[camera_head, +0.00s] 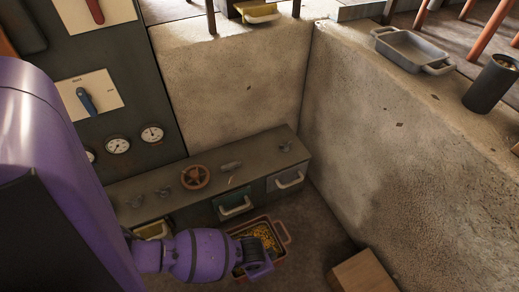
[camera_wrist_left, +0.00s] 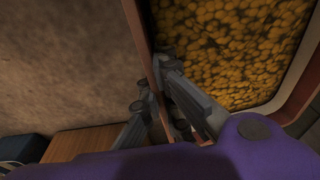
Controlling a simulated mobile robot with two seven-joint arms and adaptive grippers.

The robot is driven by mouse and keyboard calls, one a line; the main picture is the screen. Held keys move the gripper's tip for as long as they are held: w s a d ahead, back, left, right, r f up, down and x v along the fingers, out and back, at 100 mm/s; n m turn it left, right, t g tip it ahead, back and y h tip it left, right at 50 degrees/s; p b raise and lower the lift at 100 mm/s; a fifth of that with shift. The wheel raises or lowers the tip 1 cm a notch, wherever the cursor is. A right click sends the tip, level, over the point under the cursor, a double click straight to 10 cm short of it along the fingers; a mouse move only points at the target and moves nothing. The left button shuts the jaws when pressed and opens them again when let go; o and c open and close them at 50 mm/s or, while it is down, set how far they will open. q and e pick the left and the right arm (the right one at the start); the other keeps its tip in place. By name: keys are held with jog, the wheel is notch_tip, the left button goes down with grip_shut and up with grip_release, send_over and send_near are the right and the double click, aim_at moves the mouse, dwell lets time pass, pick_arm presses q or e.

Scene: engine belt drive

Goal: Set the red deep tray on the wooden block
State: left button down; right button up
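The red deep tray (camera_head: 283,252) is at the lower middle of the head view, full of small orange-yellow pieces. My left gripper (camera_head: 262,262) is at its near side, and its fingertips are partly hidden there. In the left wrist view the gripper (camera_wrist_left: 158,95) has one finger inside the tray and one outside, close against both faces of the tray's wall (camera_wrist_left: 150,40). It looks shut on that wall. I cannot tell whether the tray touches the floor. The wooden block (camera_head: 363,273) stands right of the tray, apart from it. My right gripper is not in view.
A low grey bench (camera_head: 222,172) with drawers, one handle (camera_head: 290,180) sticking out, and a valve wheel (camera_head: 195,177) runs behind the tray. A concrete wall (camera_head: 400,150) rises at the right, with a grey tray (camera_head: 410,48) and a dark cup (camera_head: 490,85) on top.

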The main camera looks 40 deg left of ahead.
pick_arm(q)
notch_tip(320, 180, up, 9)
jog(key=p, duration=0.4)
jog(key=shift+w+r, duration=0.15)
jog(key=shift+r, duration=0.15)
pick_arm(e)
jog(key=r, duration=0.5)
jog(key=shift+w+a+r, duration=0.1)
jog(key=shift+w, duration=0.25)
